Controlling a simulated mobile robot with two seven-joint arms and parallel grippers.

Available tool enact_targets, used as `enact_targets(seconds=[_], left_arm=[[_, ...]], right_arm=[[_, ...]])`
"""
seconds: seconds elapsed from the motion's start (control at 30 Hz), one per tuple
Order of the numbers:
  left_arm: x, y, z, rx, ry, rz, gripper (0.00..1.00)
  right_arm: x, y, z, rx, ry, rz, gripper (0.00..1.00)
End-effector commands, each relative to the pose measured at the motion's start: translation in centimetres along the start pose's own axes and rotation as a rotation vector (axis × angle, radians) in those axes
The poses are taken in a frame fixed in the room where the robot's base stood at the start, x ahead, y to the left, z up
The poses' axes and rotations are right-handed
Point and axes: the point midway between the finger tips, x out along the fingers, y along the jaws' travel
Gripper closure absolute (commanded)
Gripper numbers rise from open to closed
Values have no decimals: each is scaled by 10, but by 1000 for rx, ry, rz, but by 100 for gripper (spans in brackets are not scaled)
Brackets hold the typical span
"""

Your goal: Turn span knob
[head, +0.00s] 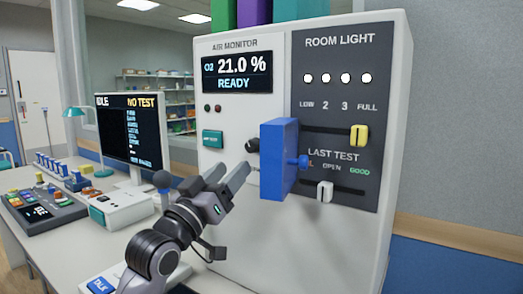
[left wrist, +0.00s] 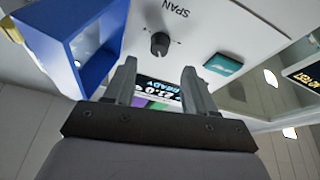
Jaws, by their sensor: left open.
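The span knob (head: 252,145) is a small black knob on the white front of the air monitor (head: 236,211). It also shows in the left wrist view (left wrist: 160,44), near the printed word SPAN, with small marks beside it. My left gripper (head: 232,169) is open and empty, just in front of the panel and a little below and left of the knob in the head view. In the left wrist view its fingertips (left wrist: 159,69) point toward the knob, which appears beyond the gap between them, apart from both. My right gripper is not in view.
A hollow blue box (head: 278,160) sticks out from the panel close to the right of the knob. A green button (head: 213,138) sits left of the knob. Yellow (head: 359,135) and white (head: 325,191) sliders lie further right. A monitor (head: 131,131) stands on the desk at left.

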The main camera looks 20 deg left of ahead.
Motion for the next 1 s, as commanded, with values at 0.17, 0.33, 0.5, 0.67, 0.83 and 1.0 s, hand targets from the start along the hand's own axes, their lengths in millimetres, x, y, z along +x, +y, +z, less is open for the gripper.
enact_targets(seconds=[0.17,0.33,0.5,0.67,0.83,1.0], left_arm=[[6,0,-2,0,3,1,45],[27,0,-2,-1,2,1,45],[50,1,-2,-1,2,2,45],[64,0,-1,0,2,2,45],[71,1,-1,0,2,2,45],[72,1,0,0,1,2,45]], right_arm=[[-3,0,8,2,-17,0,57],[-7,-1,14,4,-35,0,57],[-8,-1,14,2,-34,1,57],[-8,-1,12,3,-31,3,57],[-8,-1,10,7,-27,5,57],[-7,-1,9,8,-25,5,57]])
